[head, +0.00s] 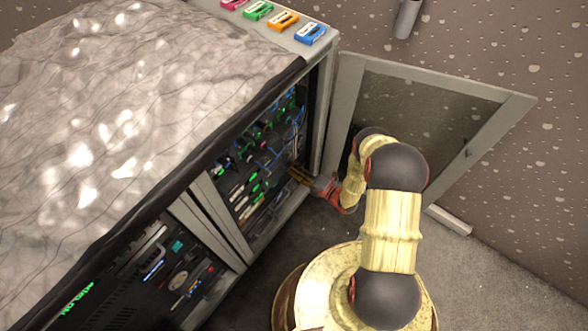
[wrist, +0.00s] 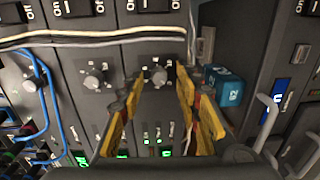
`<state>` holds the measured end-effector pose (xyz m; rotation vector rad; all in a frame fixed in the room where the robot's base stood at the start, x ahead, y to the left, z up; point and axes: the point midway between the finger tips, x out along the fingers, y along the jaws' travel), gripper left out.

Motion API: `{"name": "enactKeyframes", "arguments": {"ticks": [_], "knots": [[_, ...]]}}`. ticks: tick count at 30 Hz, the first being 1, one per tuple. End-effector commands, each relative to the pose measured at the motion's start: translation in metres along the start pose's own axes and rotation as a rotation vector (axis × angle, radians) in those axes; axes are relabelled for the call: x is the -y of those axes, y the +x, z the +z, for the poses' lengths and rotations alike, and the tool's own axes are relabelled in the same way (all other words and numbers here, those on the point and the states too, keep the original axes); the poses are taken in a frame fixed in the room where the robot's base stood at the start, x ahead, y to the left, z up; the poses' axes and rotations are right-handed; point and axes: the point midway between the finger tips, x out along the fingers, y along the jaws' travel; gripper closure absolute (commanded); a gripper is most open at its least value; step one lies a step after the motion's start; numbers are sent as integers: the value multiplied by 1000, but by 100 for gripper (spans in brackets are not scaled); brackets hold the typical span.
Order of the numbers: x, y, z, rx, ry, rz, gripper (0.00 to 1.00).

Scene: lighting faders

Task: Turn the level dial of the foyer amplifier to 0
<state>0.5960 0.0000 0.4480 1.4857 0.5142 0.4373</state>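In the wrist view a grey panel carries several dials in a row. One silver dial (wrist: 158,74) lies straight ahead, in the gap between the fingertips. A second dial (wrist: 95,79) is to its left. No label reading foyer is legible, so I cannot tell which is the foyer amplifier's. My gripper (wrist: 157,84) is open, its yellow fingers on either side of the middle dial. I cannot tell whether they touch it. In the head view my gripper (head: 299,176) reaches into the right bay of the rack; the dials are too small to make out there.
The rack's glazed door (head: 425,118) stands open at the right. White cables (wrist: 95,36) run above the dials and blue cables (wrist: 45,90) hang at left. A blue block (wrist: 226,88) and grey handles (wrist: 262,118) are at right. A crinkled cover (head: 130,110) lies over the rack top.

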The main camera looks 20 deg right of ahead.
Motion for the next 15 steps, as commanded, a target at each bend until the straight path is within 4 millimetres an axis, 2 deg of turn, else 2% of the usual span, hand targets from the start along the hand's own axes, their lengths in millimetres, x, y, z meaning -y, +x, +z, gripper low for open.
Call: {"name": "enactKeyframes", "arguments": {"ticks": [8, 15], "knots": [[0, -9, 1, 1, 1, 0, 66], [0, -51, 2, 5, 1, 0, 66]]}}
